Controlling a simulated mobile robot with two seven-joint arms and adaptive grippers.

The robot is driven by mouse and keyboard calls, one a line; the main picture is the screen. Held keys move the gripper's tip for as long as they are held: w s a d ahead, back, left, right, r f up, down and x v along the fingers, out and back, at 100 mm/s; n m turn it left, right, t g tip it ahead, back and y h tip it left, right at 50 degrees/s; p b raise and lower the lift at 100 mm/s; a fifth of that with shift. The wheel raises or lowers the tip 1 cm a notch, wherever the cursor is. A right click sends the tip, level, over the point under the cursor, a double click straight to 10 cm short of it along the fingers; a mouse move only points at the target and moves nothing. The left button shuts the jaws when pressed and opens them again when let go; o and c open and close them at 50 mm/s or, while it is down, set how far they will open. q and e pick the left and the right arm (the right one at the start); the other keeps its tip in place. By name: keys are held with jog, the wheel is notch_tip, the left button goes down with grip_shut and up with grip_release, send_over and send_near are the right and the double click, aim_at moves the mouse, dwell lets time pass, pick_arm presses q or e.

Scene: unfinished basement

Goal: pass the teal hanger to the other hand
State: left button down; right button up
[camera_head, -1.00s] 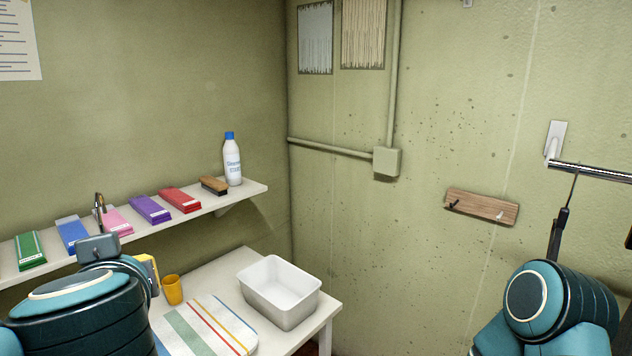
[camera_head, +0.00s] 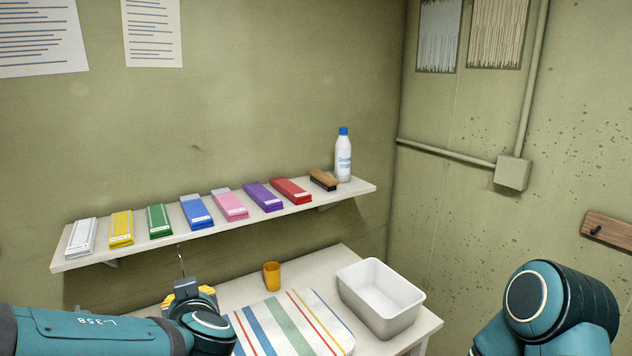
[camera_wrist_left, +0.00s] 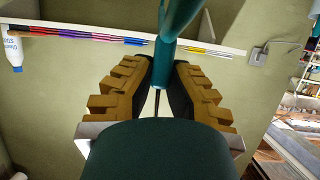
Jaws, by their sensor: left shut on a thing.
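My left gripper (camera_wrist_left: 160,75) is shut on the teal hanger (camera_wrist_left: 178,28); a smooth teal piece of it stands between the yellow-brown ridged fingers in the left wrist view. In the head view the left gripper (camera_head: 193,291) is at the lower left, in front of the shelf and left of the striped mat. A thin metal rod (camera_head: 181,260) rises above it; I cannot tell for sure that it is the hanger's hook. The rest of the hanger is hidden there. My right gripper is not in view; only part of my right arm shows.
A wall shelf (camera_head: 145,246) carries several coloured packs, a brush (camera_head: 323,180) and a white bottle (camera_head: 343,158). Below, a white table (camera_head: 330,259) holds an orange cup (camera_head: 272,276), a striped mat (camera_head: 280,318) and a white basin (camera_head: 400,316). A wooden hook board (camera_head: 609,231) is on the right wall.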

pick_arm(q)
jog(key=w+d+f+m+t+h, duration=0.1)
jog(key=w+d+f+m+h, duration=0.15)
jog(key=f, duration=1.05)
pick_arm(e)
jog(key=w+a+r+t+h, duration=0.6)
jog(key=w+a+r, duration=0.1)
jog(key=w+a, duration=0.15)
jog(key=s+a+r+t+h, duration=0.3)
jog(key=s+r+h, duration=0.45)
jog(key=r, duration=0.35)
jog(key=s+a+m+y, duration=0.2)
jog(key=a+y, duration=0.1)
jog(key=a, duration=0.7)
pick_arm(q)
jog(key=w+d+f+m+h, duration=0.2)
jog(key=d+m+h, duration=0.5)
jog(key=d, duration=0.9)
jog(key=shift+d+f+h, duration=0.15)
jog(key=shift+f+h, duration=0.25)
jog(key=shift+h, duration=0.45)
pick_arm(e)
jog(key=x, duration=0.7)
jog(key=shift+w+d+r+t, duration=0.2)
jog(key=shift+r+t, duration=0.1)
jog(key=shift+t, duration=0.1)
